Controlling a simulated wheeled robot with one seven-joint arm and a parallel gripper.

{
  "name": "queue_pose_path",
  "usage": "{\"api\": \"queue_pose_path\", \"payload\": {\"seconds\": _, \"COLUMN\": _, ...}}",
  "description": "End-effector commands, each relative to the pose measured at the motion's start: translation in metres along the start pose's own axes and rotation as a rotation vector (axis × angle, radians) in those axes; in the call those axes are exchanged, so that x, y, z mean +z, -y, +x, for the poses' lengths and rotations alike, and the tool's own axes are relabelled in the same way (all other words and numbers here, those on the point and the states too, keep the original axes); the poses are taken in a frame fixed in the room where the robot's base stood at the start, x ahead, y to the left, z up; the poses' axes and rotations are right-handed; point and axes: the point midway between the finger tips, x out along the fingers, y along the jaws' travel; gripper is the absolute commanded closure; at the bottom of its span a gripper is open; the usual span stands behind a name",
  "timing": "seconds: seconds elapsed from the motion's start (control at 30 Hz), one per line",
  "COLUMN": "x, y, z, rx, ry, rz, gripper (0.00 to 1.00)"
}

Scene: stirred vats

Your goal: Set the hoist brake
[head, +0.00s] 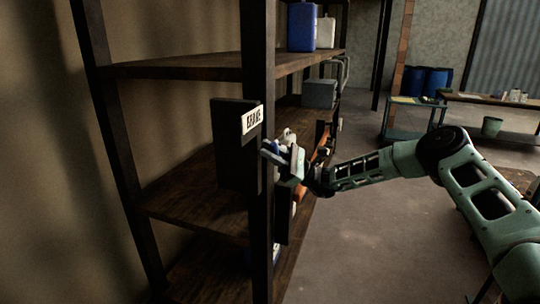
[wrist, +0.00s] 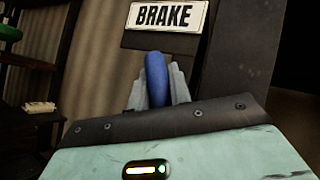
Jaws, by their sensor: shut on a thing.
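A white sign reading BRAKE (head: 251,119) is fixed to a dark panel (head: 231,150) on the post of the shelf rack. The sign also shows at the top of the wrist view (wrist: 167,16). My gripper (head: 270,152) is at the panel, just below and to the right of the sign. In the wrist view its fingers (wrist: 158,85) are shut on a blue handle (wrist: 155,78), which stands upright between them just under the sign. The handle's lower end is hidden behind my gripper's body.
The dark wooden shelf rack (head: 180,66) stands close to my gripper on the left. A blue container (head: 301,26) and a white one (head: 325,33) stand on its upper shelf, a grey box (head: 319,93) lower. Floor on the right is partly open; a cart (head: 410,120) and blue barrels (head: 426,81) stand farther back.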

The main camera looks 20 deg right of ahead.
Motion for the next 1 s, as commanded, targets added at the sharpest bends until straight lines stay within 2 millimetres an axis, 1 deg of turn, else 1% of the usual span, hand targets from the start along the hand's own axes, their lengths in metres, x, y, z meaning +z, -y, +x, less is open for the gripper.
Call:
{"api": "queue_pose_path", "payload": {"seconds": 0.2, "x": 0.0006, "y": 0.0021, "z": -0.0017, "rx": -0.134, "ry": 0.036, "rz": 0.132, "gripper": 1.00}}
{"api": "queue_pose_path", "payload": {"seconds": 0.5, "x": 0.0005, "y": 0.0044, "z": -0.0018, "rx": -0.258, "ry": 0.070, "rz": 0.257, "gripper": 1.00}}
{"api": "queue_pose_path", "payload": {"seconds": 0.73, "x": -0.0001, "y": 0.0049, "z": -0.0022, "rx": -0.303, "ry": 0.082, "rz": 0.302, "gripper": 1.00}}
{"api": "queue_pose_path", "payload": {"seconds": 1.0, "x": -0.0005, "y": 0.0050, "z": -0.0024, "rx": -0.315, "ry": 0.085, "rz": 0.314, "gripper": 1.00}}
